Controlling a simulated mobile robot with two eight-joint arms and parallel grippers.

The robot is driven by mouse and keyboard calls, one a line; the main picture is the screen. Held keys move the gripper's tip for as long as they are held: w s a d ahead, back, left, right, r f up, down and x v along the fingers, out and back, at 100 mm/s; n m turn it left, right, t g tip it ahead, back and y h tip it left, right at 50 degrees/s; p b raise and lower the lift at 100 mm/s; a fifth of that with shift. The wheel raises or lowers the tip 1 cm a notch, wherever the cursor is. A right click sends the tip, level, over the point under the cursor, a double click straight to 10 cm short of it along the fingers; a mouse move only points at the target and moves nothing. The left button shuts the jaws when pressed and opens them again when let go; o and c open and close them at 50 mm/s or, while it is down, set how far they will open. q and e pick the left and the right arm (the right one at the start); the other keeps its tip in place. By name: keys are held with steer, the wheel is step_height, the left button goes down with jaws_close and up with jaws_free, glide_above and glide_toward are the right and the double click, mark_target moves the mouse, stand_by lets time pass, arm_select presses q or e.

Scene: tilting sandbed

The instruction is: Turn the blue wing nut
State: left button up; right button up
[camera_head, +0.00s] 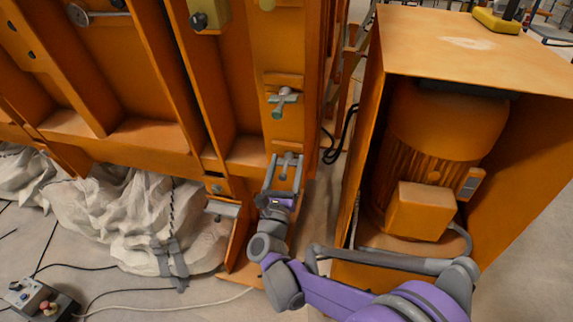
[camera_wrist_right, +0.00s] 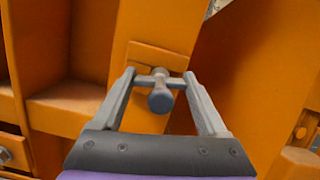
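A grey-blue wing nut (camera_head: 288,161) sits on the orange frame post, and it also shows in the right wrist view (camera_wrist_right: 160,97), with its wings spread sideways and its stem toward the camera. My right gripper (camera_head: 286,160) reaches up to it from below. In the right wrist view its two fingers (camera_wrist_right: 158,80) stand apart, one on each side of the wing nut, with the tips by the wing ends. I cannot tell whether they touch. A second, similar wing nut (camera_head: 283,98) sits higher on the same post. My left gripper is not in view.
An orange housing (camera_head: 470,40) with a motor (camera_head: 430,150) stands close on the right. White bags (camera_head: 130,215) lie at the lower left. A control box (camera_head: 35,298) and cables lie on the floor. Orange frame ribs (camera_head: 180,70) stand left of the post.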

steer(key=o, duration=0.4)
steer(key=shift+c, duration=0.2)
steer(key=shift+s, duration=0.15)
steer(key=v, duration=1)
steer(key=shift+s+f+b, duration=0.2)
steer(key=shift+s+b, duration=0.05)
steer(key=shift+b, duration=0.1)
steer(key=shift+a, duration=0.1)
